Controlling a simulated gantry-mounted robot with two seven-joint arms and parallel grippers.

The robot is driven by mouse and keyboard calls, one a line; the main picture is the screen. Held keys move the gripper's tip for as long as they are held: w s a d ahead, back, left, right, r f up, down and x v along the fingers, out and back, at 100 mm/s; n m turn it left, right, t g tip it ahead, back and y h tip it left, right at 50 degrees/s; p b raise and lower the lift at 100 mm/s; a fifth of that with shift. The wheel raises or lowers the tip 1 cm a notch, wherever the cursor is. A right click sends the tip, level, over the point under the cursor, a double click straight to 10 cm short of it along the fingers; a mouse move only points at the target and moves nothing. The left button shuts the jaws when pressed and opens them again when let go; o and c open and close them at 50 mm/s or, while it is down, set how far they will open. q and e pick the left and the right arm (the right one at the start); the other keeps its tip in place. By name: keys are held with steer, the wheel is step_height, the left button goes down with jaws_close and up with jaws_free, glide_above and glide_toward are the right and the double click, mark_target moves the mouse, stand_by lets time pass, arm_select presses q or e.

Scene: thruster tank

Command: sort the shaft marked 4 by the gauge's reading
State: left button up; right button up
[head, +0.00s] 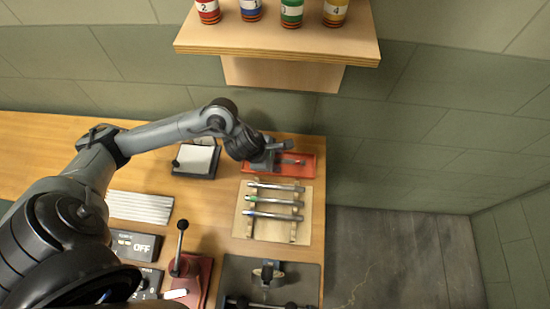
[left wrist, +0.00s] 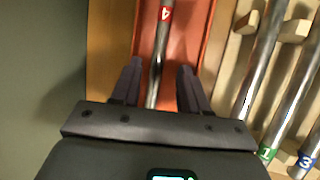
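The shaft marked 4 (left wrist: 161,48) is a grey metal rod with a red band bearing a white 4. It lies in the red tray (left wrist: 202,35), which in the head view (head: 307,172) sits at the table's far right corner. My left gripper (left wrist: 160,85) is open, its two fingers on either side of the shaft, with gaps to both. In the head view my left gripper (head: 284,147) is over the tray and hides part of it. I cannot tell its exact height. A panel reading OFF (head: 136,245) lies at lower left; no gauge reading is legible. My right gripper is out of view.
A wooden rack (head: 240,228) holds shafts, with green 1 (left wrist: 265,155) and blue 3 (left wrist: 305,161) tags. A red-based lever (head: 190,270) and a dark mat (head: 305,272) with a fixture lie nearer. Numbered cans (head: 291,12) stand on the shelf (head: 350,45). Floor is open at right.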

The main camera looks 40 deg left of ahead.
arm_select(q)
steer(key=shift+s+f, duration=0.1)
steer(key=p+v, duration=0.2)
steer(key=v, duration=0.9)
stand_by(0.6)
